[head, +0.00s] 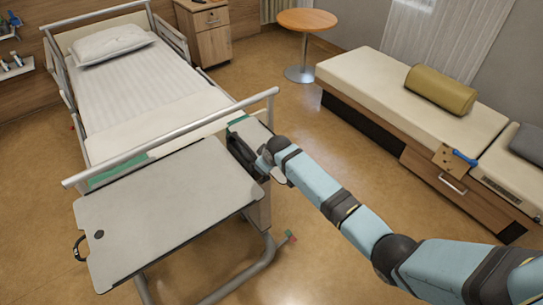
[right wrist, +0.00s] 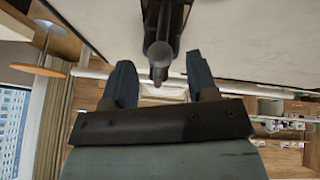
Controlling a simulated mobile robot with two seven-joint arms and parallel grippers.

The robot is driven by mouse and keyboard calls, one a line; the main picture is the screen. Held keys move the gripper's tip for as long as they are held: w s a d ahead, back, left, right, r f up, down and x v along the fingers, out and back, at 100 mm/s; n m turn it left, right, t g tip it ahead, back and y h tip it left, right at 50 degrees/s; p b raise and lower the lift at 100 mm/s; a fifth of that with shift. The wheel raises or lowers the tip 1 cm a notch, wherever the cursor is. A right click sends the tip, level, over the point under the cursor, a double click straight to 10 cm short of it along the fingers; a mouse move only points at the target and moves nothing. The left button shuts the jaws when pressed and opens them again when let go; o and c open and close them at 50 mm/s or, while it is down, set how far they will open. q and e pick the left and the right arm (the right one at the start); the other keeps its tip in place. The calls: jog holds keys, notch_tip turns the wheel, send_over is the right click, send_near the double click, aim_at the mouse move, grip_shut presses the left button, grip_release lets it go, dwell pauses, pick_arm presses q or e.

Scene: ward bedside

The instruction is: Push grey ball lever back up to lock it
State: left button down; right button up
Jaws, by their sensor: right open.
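In the right wrist view a grey rounded knob (right wrist: 159,52) hangs from a dark bracket (right wrist: 164,14) under a pale panel. I take it for the grey ball lever. My right gripper (right wrist: 158,62) is open, with one dark blue finger on each side of the knob. Gaps show between the knob and both fingers, and I cannot tell if anything touches. In the head view my right gripper (head: 260,160) is at the right of the bed's foot end. It and the arm hide the lever there. My left gripper is not in view.
A pale overbed board (head: 165,210) lies at the bed's foot (head: 180,135), beside a metal rail (head: 172,137). The floor between bed and couch is clear.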

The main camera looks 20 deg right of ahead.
jog(key=v, duration=1)
jog(key=shift+s, duration=0.1)
jog(key=s+f+m+t+y+p, duration=0.15)
jog(key=s+f, duration=0.25)
jog(key=s, duration=0.7)
jog(key=s+f+m+t+y+p, duration=0.15)
jog(key=s+f, duration=0.35)
jog(key=s, duration=0.7)
jog(key=s+r+t+h+p, duration=0.1)
jog(key=s+r+t, duration=0.1)
jog(key=s, duration=0.8)
jog(key=shift+s+d+r+m, duration=0.35)
jog(key=shift+d+m, duration=0.05)
jog(key=shift+d, duration=0.05)
